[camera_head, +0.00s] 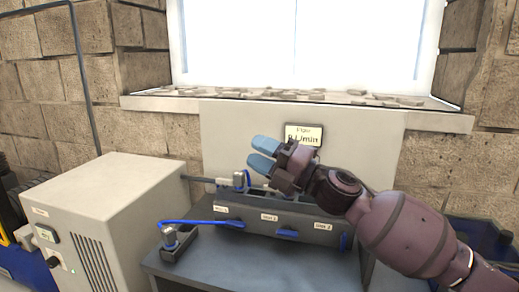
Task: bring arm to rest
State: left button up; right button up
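My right arm comes in from the lower right and reaches up and left across the view. My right gripper (262,153) has two blue fingertips with a narrow gap between them and nothing visible in the gap. It is in front of the pale panel, above the dark valve block (300,222), and looks clear of it. My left gripper is not in view.
A beige cabinet (125,190) stands at the left. A blue-handled fitting (180,238) sits on the grey bench (240,268). A flow display (304,135) is on the panel (225,130). A stone-strewn sill (300,103) runs below the window. A blue container (480,232) is at the right.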

jog(key=s+d+f+m+t+h, duration=0.25)
jog(key=d+f+m+h, duration=0.25)
jog(key=f+m, duration=0.4)
jog(key=s+d+f+m+t+h+p, duration=0.1)
jog(key=s+d+f+m+t+h, duration=0.15)
jog(key=d+f+m+h, duration=0.45)
jog(key=s+d+f+m+t+h, duration=0.2)
jog(key=d+f+m+t+h, duration=0.15)
jog(key=f+m, duration=0.65)
jog(key=s+d+f+m+g+h, duration=0.1)
jog(key=s+d+f+m+g, duration=0.1)
jog(key=s+f, duration=0.4)
jog(key=s+d+f+m+g+h, duration=0.1)
jog(key=s+d+f, duration=0.4)
jog(key=s, duration=0.7)
jog(key=s+d+f+m+g+h+p, duration=0.1)
jog(key=s+d+f+m, duration=0.3)
jog(key=s+f, duration=0.5)
jog(key=shift+d+g+h, duration=0.25)
jog(key=shift+g+h, duration=0.6)
